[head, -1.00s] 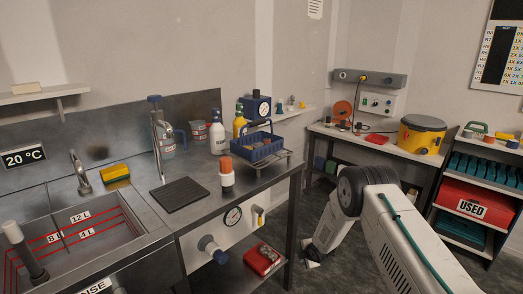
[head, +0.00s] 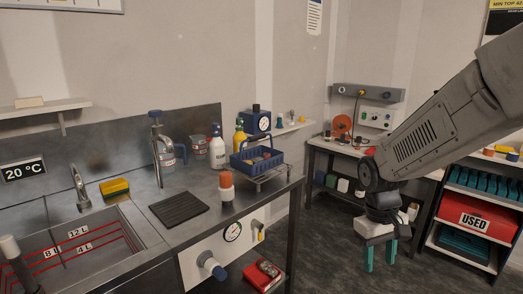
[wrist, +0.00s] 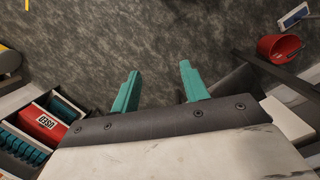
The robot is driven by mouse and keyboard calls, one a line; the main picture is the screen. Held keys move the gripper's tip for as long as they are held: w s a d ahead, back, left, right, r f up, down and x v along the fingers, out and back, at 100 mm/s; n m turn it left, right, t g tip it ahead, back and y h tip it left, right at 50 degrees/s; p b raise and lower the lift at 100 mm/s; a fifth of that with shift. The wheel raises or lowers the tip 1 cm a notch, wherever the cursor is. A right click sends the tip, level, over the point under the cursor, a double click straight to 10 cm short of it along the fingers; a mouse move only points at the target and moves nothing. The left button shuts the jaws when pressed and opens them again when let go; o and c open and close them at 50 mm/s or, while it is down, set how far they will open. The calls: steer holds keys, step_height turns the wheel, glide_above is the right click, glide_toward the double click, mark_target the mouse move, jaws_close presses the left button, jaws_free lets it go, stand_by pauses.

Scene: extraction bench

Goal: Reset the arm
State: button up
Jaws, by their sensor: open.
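My gripper (head: 380,256) hangs below the wrist in the head view, to the right of the steel bench and in front of the side table. Its two teal fingers point down at the floor. In the wrist view my gripper (wrist: 160,88) shows its fingers wide apart, with only grey floor between them. It is open, empty and touches nothing.
The steel bench (head: 225,208) holds a blue basket (head: 257,160), bottles and an orange-capped container (head: 226,186). A shelf unit with a red USED bin (head: 474,218) stands at the right. A red bucket (wrist: 280,47) is on the floor. Floor below my gripper is clear.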

steer(key=s+r+m+t, duration=0.1)
steer(key=s+r, duration=0.5)
steer(key=s, duration=0.4)
steer(key=s+r+m+t+y, duration=0.1)
steer(key=s+r+t, duration=0.1)
steer(key=s+r, duration=0.4)
steer(key=s, duration=0.5)
steer(key=shift+a+r+m, duration=0.15)
steer(key=shift+a+m, duration=0.1)
steer(key=shift+m, duration=0.15)
